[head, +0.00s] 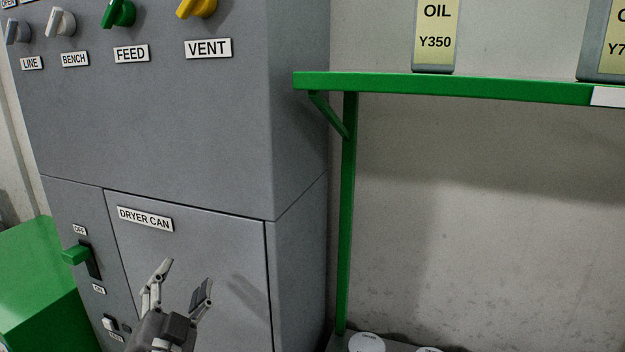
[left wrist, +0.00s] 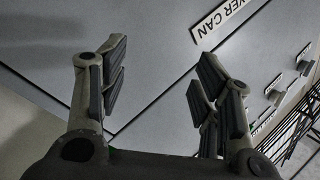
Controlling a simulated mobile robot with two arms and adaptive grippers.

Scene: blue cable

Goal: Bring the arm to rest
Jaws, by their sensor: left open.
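My left gripper (head: 182,285) is in the lower middle-left of the head view, in front of the grey cabinet door labelled DRYER CAN (head: 230,262). Its two fingers are spread apart with nothing between them. In the left wrist view the open fingers (left wrist: 160,85) show from behind, with the door and its label (left wrist: 230,18) beyond them. They appear apart from the door, though the exact gap is hard to judge. My right gripper is not in view. No blue cable shows.
Left of the door is a green-handled switch (head: 76,255) marked OFF and ON. Knobs labelled LINE, BENCH, FEED and VENT (head: 208,48) line the cabinet's top. A green shelf (head: 450,86) with an OIL container (head: 436,35) stands right. A green box (head: 40,285) is lower left.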

